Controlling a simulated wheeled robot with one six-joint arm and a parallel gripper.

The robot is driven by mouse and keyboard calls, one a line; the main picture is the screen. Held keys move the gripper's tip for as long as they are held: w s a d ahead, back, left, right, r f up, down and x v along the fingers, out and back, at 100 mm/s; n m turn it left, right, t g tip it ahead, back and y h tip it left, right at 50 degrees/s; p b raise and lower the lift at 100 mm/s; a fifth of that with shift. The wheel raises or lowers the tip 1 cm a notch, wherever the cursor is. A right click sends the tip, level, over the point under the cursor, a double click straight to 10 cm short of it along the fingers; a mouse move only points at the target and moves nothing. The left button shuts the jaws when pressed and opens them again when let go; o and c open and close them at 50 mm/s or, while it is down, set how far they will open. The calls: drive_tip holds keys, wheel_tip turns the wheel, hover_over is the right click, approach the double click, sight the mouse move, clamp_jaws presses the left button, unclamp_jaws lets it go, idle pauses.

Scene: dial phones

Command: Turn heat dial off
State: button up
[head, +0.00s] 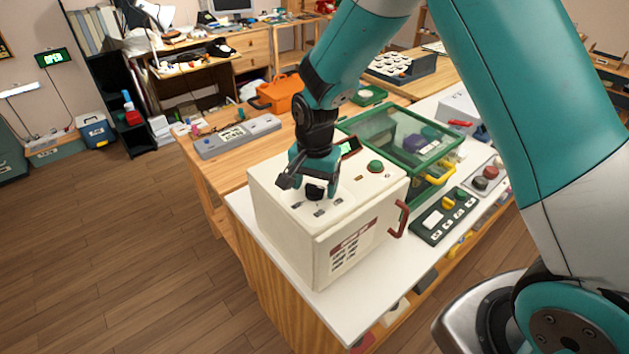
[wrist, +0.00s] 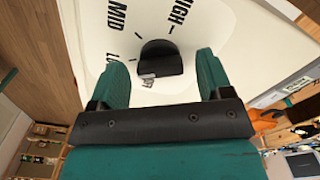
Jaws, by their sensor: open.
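The heat dial (head: 316,191) is a small black knob on top of a cream box (head: 282,232) in the head view. In the wrist view the dial (wrist: 160,62) has a raised black grip bar. Around it are the labels MID, HIGH and a partly hidden one starting with LO. My gripper (head: 311,184) is open above the box top, pointing down at the dial. In the wrist view my gripper's (wrist: 160,70) teal fingers stand left and right of the dial, with visible gaps. Which mark the dial points at is unclear. Small lettering below the dial is partly covered.
The box top also has a green button (head: 375,167), and a red handle (head: 399,218) is on its side. A green clear-lidded case (head: 400,137) stands behind it. A dark control panel (head: 444,215) lies to the right on the white tabletop. Open floor lies left.

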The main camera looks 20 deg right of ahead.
drive_tip(key=c, duration=0.9)
drive_tip(key=n+b, duration=0.1)
drive_tip(key=n, duration=0.5)
drive_tip(key=shift+b, duration=0.3)
drive_tip(key=n, duration=0.5)
drive_tip(key=shift+r+n+b, duration=0.1)
drive_tip(key=shift+n+b, duration=0.3)
drive_tip(key=o, duration=0.9)
